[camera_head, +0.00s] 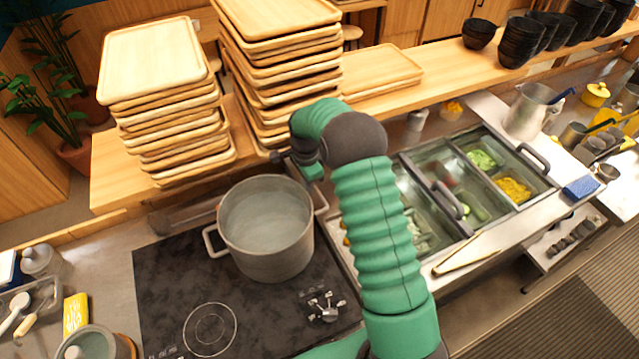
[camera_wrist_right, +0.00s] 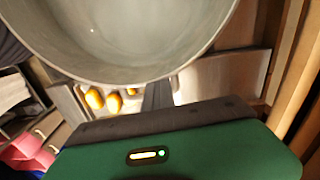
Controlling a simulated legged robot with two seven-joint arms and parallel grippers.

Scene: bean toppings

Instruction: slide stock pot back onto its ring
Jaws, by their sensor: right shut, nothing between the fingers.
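The grey stock pot (camera_head: 268,235) stands upright on the black cooktop (camera_head: 165,275), toward its back right. It holds pale liquid, and its left handle (camera_head: 213,241) sticks out toward the left. A thin burner ring (camera_head: 209,329) shows bare at the cooktop's front; any ring under the pot is hidden. My right gripper (camera_head: 313,173) is shut and empty, beside the pot's upper right rim and near its right handle. In the right wrist view the pot (camera_wrist_right: 130,74) fills the top, just beyond the dark finger (camera_wrist_right: 158,96); I cannot tell whether they touch. My left gripper is out of view.
Stacked wooden trays (camera_head: 165,125) stand on the wooden shelf (camera_head: 110,185) behind the pot. A topping well (camera_head: 440,215) with food pans lies right of my right arm. A small pot (camera_head: 95,345) and utensils sit at front left. The cooktop's left side is clear.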

